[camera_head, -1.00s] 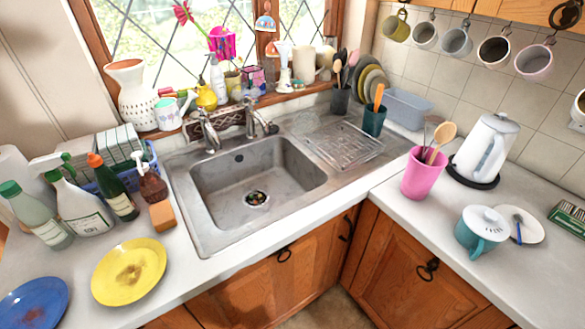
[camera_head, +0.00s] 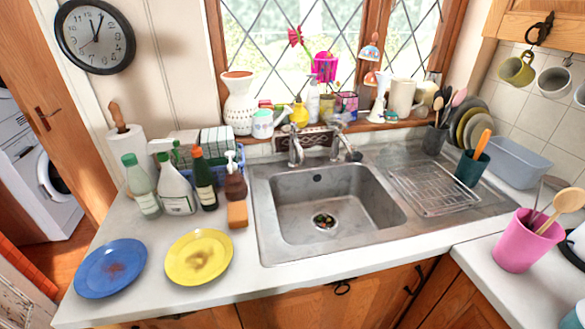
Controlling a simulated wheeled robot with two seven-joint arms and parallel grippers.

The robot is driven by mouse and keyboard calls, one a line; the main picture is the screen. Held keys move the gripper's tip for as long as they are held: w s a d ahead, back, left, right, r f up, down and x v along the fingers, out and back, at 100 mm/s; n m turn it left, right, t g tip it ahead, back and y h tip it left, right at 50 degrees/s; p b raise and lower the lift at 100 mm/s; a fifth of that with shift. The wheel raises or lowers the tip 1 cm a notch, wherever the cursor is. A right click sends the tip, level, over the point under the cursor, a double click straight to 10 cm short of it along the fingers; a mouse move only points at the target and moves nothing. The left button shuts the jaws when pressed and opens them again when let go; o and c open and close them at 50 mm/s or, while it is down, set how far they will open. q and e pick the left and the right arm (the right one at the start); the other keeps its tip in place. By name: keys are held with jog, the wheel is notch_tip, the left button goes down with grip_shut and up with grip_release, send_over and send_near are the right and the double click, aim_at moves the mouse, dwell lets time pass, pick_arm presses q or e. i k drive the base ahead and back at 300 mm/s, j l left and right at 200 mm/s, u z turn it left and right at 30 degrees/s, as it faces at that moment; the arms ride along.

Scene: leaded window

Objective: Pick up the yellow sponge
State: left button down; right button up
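The sponge (camera_head: 237,214) is a small orange-yellow block on the white counter, just left of the sink. It stands in front of the brown pump bottle (camera_head: 235,181) and to the right of the yellow plate (camera_head: 199,257). Neither of my grippers shows in the head view.
The metal sink (camera_head: 325,205) lies right of the sponge. Several bottles, such as the white spray bottle (camera_head: 175,188) and the dark green bottle (camera_head: 204,180), stand behind and left of it. A dirty blue plate (camera_head: 110,268) lies near the counter's front left. Bare counter lies before the sponge.

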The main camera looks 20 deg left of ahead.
aim_at(236, 211)
jog(key=u, duration=1.65)
